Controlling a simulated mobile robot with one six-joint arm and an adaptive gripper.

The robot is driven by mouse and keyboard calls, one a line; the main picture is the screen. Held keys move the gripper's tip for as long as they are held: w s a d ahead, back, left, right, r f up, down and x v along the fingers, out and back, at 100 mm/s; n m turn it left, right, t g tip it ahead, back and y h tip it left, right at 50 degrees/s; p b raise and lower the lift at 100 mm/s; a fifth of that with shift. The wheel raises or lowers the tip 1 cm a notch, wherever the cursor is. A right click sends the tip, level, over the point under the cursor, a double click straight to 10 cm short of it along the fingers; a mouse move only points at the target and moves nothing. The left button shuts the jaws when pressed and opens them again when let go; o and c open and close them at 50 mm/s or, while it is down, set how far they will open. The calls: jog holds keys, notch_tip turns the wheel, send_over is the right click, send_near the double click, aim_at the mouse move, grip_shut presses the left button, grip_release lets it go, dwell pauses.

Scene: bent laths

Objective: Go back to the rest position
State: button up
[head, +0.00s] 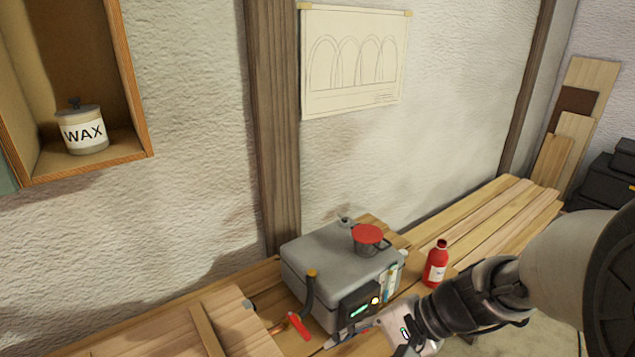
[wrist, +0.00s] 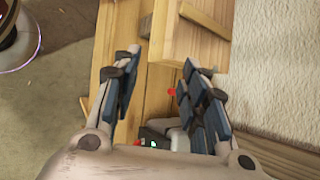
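My gripper (head: 352,334) is low at the bottom centre of the head view, in front of a grey machine. In the wrist view my gripper (wrist: 157,75) has its two dark-padded fingers spread apart. Nothing is held between them; wooden boards show through the gap. My arm comes in from the right edge of the head view.
The grey box-shaped machine (head: 325,262) stands on the plank bench (head: 490,225), with a red-topped cap (head: 367,234) on it. A red bottle (head: 436,264) stands to its right. A wall cubby holds a wax jar (head: 83,130).

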jog(key=s+d+r+n+t+h, duration=0.2)
jog(key=s+d+r+n+h, duration=0.1)
jog(key=s+d+n+h, duration=0.1)
jog(key=s+d+r+n+t+h+b, duration=0.1)
jog(key=s+d+r+n+h, duration=0.2)
jog(key=s+n, duration=0.3)
jog(key=shift+s+d+r+t+h+b, duration=0.2)
jog(key=shift+s+d+t+h+b, duration=0.15)
jog(key=shift+s+d+h, duration=0.5)
